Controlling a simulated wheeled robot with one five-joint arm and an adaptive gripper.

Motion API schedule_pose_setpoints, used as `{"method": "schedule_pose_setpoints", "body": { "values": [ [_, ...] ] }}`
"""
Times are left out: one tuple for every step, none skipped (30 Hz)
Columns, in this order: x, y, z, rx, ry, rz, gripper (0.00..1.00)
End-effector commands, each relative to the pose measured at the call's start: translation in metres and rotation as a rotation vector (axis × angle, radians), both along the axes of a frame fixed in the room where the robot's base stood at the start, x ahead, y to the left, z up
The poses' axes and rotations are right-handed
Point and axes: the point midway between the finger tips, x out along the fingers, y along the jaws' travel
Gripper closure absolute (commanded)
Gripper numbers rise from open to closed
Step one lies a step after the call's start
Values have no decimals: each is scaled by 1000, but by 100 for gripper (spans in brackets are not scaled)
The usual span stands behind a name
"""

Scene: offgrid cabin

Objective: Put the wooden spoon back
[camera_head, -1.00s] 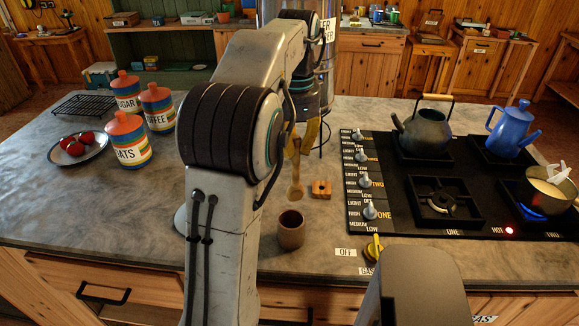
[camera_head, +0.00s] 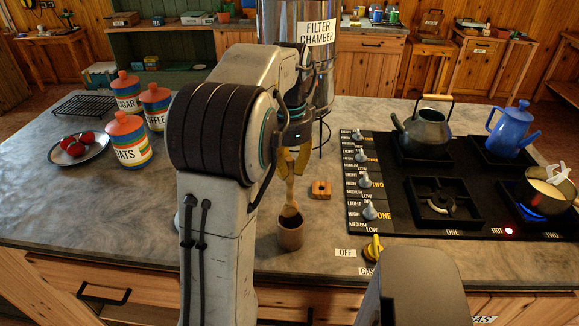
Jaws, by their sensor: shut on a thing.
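My gripper (camera_head: 291,164), with yellow fingers, is shut on the wooden spoon (camera_head: 290,190) at the upper part of its handle. The spoon hangs upright with its bowl end down. Its lower end is at the mouth of a small brown cup (camera_head: 290,233) near the counter's front edge. The spoon's lowest tip seems to be inside the rim, but how deep I cannot tell. My arm hides part of the counter to the left of the cup.
A small wooden block with a hole (camera_head: 320,190) lies right of the spoon. The black stove (camera_head: 400,219) with knobs, kettle (camera_head: 423,132), blue pot (camera_head: 511,130) and saucepan (camera_head: 549,192) over a blue flame is at right. Canisters (camera_head: 128,145) and a plate (camera_head: 95,151) are left.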

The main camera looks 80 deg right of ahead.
Motion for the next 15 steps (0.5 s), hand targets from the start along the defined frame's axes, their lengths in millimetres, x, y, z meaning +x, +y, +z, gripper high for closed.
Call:
{"method": "schedule_pose_setpoints", "body": {
  "values": [
    [0, 0, 0, 0, 0, 0, 100],
    [0, 0, 0, 0, 0, 0, 100],
    [0, 0, 0, 0, 0, 0, 100],
    [0, 0, 0, 0, 0, 0, 100],
    [0, 0, -1, 0, 0, 0, 100],
    [0, 0, -2, 0, 0, 0, 100],
    [0, 0, -3, 0, 0, 0, 100],
    [0, 0, -4, 0, 0, 0, 100],
    [0, 0, -5, 0, 0, 0, 100],
    [0, 0, -6, 0, 0, 0, 100],
    [0, 0, -7, 0, 0, 0, 100],
    [0, 0, -8, 0, 0, 0, 100],
    [0, 0, -9, 0, 0, 0, 100],
    [0, 0, -9, 1, 0, 0, 100],
    [0, 0, -11, 1, 0, 0, 100]
  ]
}}
